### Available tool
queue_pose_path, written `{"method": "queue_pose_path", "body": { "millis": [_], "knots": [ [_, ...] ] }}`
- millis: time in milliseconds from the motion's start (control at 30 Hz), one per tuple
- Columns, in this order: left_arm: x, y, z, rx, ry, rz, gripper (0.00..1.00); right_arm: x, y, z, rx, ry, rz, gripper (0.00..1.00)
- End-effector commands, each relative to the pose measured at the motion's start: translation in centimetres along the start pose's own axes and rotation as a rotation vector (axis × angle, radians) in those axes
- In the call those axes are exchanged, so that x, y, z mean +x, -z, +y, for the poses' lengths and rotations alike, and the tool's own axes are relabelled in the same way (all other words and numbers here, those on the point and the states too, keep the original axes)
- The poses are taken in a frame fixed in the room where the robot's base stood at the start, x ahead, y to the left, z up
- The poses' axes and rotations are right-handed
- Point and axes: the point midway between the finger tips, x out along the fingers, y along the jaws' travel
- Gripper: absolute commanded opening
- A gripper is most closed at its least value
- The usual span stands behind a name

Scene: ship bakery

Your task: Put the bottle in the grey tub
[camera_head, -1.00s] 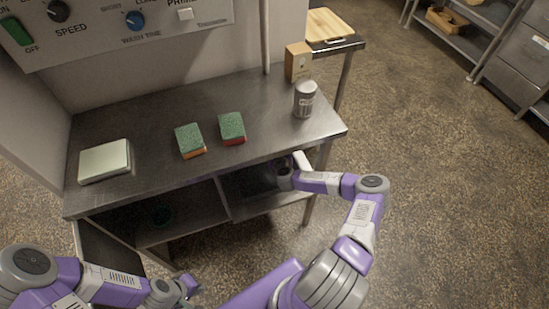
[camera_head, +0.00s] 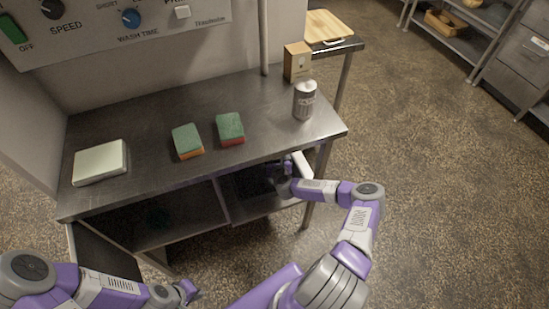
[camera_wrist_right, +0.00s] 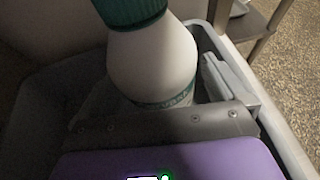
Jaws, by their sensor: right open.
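A white bottle (camera_wrist_right: 160,62) with a green cap (camera_wrist_right: 130,12) stands close in front of my right wrist camera. Walls of a grey tub (camera_wrist_right: 272,112) show on both sides of it, and the bottle appears inside; its base is hidden. My right gripper (camera_wrist_right: 152,96) is open, with the bottle between its fingers. In the head view my right gripper (camera_head: 285,186) reaches under the tabletop beside a pale tub edge (camera_head: 302,166); the bottle cannot be made out there. My left gripper (camera_head: 187,290) is low at the front, and its jaws are unclear.
The steel table (camera_head: 120,195) overhangs the lower shelf (camera_head: 180,222). On top are a white scale-like block (camera_head: 100,162), two sponges (camera_head: 187,140) (camera_head: 230,128), a grey can (camera_head: 304,100) and a cardboard box (camera_head: 297,62).

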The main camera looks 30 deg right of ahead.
Motion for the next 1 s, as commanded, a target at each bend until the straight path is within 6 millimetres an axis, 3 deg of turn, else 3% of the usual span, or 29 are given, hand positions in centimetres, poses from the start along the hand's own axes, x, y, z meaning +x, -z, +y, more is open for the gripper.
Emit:
{"method": "queue_pose_path", "body": {
  "millis": [267, 700, 1000],
  "knots": [
    [-0.7, 0.0, 0.3, 0.0, 0.0, 0.0, 0.0, -1.1, -0.3, 0.0, 0.0, -0.003, 0.001, 0.99],
    [-3.4, -0.1, 1.3, 0.0, 0.0, 0.0, 0.0, -9.8, -0.4, 0.0, 0.002, -0.001, 0.002, 0.99],
    [-3.8, -0.2, 1.4, 0.0, 0.0, 0.0, 0.0, -12.1, -0.2, 0.0, 0.0, 0.0, 0.0, 0.99]
  ]
}}
